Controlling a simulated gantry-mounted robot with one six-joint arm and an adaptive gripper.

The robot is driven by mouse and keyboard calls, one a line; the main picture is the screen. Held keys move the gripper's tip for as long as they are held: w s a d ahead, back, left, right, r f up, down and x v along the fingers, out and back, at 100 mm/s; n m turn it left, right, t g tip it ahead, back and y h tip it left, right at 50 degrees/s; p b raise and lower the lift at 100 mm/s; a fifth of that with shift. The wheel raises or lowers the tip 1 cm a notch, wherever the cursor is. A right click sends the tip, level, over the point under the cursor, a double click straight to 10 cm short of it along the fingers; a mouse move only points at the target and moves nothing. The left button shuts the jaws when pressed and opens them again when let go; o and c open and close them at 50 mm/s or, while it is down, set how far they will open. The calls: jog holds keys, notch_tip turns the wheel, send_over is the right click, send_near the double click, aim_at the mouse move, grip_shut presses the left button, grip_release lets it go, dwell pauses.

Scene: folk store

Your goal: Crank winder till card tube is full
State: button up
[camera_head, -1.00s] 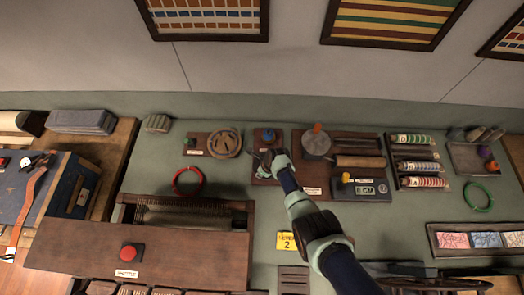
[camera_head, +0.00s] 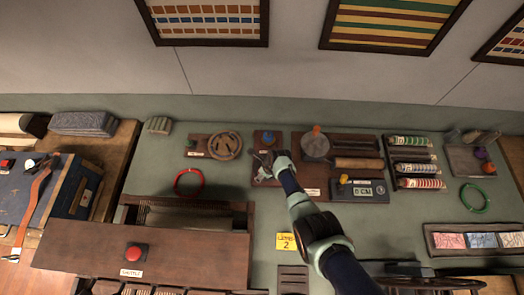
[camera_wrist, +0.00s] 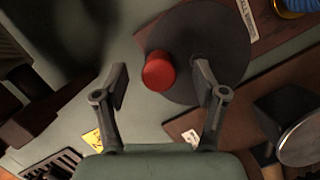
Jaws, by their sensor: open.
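The winder is a brown board (camera_wrist: 268,27) with a partly readable label, at the top right of the wrist view. Its dark round disc (camera_wrist: 218,40) carries a red knob (camera_wrist: 159,71). A blue rounded piece with a yellow band (camera_wrist: 293,5) is cut off at the wrist view's top edge; it shows as a small blue shape (camera_head: 268,138) in the head view. I cannot tell whether this is the card tube or how full it is. My gripper (camera_head: 268,164) is open, its fingers (camera_wrist: 160,76) apart on either side of the red knob. Contact is not clear.
To the right stands a board with a grey disc (camera_head: 315,147) and a roller (camera_head: 359,163). A round wooden piece (camera_head: 224,146) lies to the left, a red ring (camera_head: 188,182) lower left. A yellow card (camera_head: 287,241) lies in front on the green bench.

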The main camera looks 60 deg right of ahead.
jog(key=p+v, duration=0.3)
jog(key=v, duration=0.1)
jog(key=shift+r+p, duration=0.2)
jog(key=shift+p, duration=0.1)
jog(key=shift+b+v, duration=0.5)
jog(key=shift+v, duration=0.85)
